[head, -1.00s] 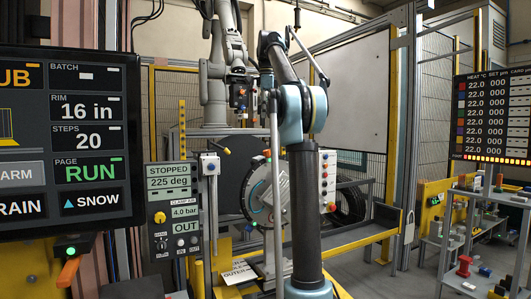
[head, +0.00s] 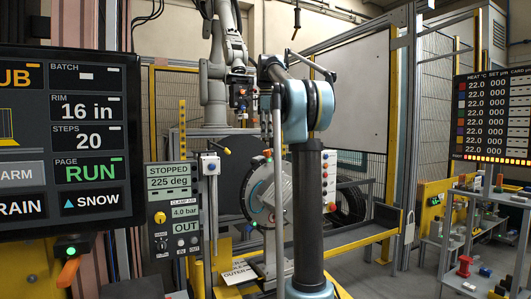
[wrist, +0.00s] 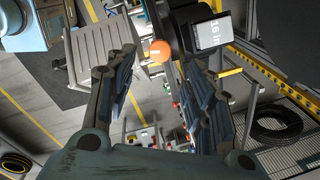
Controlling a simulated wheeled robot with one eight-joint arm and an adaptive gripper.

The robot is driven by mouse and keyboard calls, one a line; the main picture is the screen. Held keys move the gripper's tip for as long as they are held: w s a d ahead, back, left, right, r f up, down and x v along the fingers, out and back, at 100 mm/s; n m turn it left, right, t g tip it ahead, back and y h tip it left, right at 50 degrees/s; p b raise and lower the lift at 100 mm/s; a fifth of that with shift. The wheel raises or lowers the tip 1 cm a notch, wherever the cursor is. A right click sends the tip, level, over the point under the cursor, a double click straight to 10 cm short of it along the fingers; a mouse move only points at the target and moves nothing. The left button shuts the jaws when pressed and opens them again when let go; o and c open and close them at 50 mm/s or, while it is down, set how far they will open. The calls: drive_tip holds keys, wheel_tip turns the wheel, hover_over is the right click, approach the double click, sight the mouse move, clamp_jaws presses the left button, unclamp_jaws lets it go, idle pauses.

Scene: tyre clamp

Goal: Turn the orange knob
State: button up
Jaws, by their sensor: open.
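In the wrist view, a round orange knob (wrist: 160,51) with a short pale mark on its face shows beyond my gripper, a little left of a dark housing. My gripper (wrist: 161,72) is open and empty, with its two fingers spread apart either side of the knob in the picture. A gap seems to remain between fingertips and knob. In the head view, an orange handle (head: 68,271) hangs below the large screen at lower left; I cannot tell whether it is the same part. My gripper cannot be made out in the head view.
The large screen (head: 70,140) fills the left of the head view. A grey panel reading STOPPED (head: 172,210) stands beside it. Yellow-posted fencing and a wheel (head: 268,195) lie behind my arm.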

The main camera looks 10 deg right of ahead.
sight(267, 153)
drive_tip(key=f, duration=0.5)
drive_tip(key=w+f, duration=0.1)
drive_tip(key=f, duration=0.2)
drive_tip(key=shift+d+f, duration=0.1)
drive_tip(key=shift+f, duration=0.1)
drive_tip(key=shift+c, duration=0.6)
drive_tip(key=c, duration=0.9)
